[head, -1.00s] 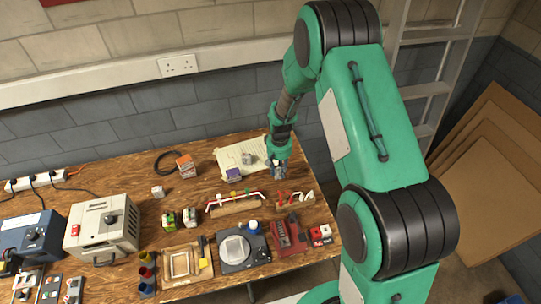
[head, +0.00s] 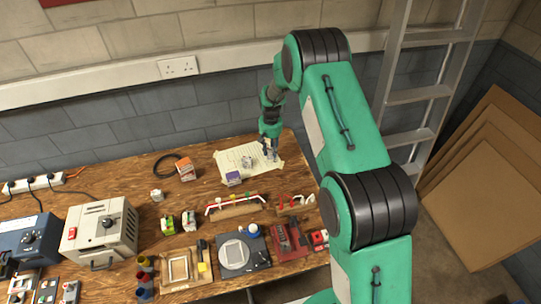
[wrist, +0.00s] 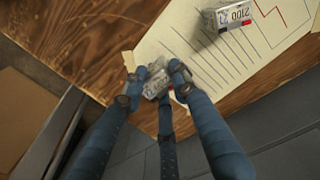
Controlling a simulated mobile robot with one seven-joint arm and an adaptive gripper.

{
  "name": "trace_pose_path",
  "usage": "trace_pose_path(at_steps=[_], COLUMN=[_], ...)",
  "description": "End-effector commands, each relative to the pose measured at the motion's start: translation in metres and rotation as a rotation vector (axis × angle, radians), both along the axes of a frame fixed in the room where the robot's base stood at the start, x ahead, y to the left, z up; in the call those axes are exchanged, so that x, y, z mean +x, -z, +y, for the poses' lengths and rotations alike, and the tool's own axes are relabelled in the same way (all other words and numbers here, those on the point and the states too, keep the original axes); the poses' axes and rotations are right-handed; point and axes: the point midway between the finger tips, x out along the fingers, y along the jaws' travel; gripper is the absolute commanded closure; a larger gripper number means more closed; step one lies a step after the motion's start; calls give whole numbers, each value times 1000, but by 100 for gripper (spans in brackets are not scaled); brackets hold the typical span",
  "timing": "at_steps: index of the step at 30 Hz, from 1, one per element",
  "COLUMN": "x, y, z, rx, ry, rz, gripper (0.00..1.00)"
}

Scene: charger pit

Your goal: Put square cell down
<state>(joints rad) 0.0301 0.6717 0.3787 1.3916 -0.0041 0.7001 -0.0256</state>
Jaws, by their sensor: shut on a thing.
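My gripper (head: 270,154) is at the right edge of the paper sheet (head: 240,153) on the bench. In the wrist view my gripper (wrist: 158,80) is shut on a small silvery cell (wrist: 155,86), taken as the square cell. The fingers hide much of it, and its gap to the surface is hard to judge. Another silver cell (wrist: 230,17) with printed digits and red and dark marks lies on the sheet; in the head view that cell (head: 247,161) is left of my gripper.
A rack with a red-and-white rail (head: 236,204) and a red device (head: 289,241) stand in front. The sheet's back left is clear.

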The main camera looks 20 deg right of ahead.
Motion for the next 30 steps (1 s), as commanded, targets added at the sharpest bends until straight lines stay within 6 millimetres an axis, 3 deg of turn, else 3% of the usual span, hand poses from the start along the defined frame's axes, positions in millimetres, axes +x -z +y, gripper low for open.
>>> trace_pose_path(at_steps=[14,24,30], x=[6,5,6], y=[2,33,35], z=[0,0,0], rx=[0,0,0], ry=[0,0,0], rz=[0,0,-1], gripper=[100,100,100])
